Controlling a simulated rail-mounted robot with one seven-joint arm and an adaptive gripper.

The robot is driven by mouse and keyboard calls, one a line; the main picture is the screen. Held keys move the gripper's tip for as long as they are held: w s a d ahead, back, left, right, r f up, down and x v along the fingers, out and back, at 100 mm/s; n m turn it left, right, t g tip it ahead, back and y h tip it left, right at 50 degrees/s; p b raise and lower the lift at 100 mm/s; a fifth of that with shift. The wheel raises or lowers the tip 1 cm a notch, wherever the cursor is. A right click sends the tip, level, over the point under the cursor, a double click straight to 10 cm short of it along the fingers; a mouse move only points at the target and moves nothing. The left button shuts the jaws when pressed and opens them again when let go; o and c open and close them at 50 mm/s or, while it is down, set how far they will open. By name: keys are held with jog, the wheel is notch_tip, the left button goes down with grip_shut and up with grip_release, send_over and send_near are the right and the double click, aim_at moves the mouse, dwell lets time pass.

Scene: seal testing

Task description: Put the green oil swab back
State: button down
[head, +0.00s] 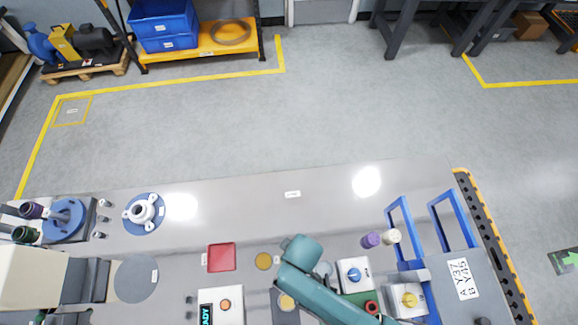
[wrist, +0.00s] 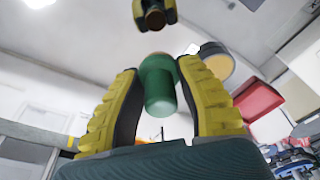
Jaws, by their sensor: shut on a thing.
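The green oil swab (wrist: 160,88) is between the two yellow-and-black fingers of my gripper (wrist: 159,67) in the wrist view, and the fingers are shut on it. Its green body points away from my palm, and a brownish end shows at its far side. In the head view my arm covers the gripper and the swab. There, my teal arm reaches over the front middle of the table, right of a gold disc (head: 263,261). A purple-topped piece (head: 370,240) and a cream-topped piece (head: 392,236) stand to the right of my arm.
A red tray (head: 222,257) lies left of the gold disc and also shows in the wrist view (wrist: 258,101). A blue-knob box (head: 354,275) and blue frames (head: 455,220) stand to the right. A white flange (head: 143,211) sits at left. The table's back middle is clear.

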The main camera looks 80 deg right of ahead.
notch_tip(320, 180, down, 6)
jog(key=shift+b, duration=0.6)
jog(key=c, duration=0.8)
grip_release()
jog(key=shift+f, duration=0.15)
jog(key=r+p, duration=0.1)
jog(key=r, duration=0.3)
jog(key=s+r+p, duration=0.1)
jog(key=r, duration=0.3)
jog(key=r+p, duration=0.1)
jog(key=r, duration=0.3)
jog(key=shift+s+a+r, duration=0.1)
jog(key=shift+s+a, duration=0.2)
jog(key=shift+a, duration=0.1)
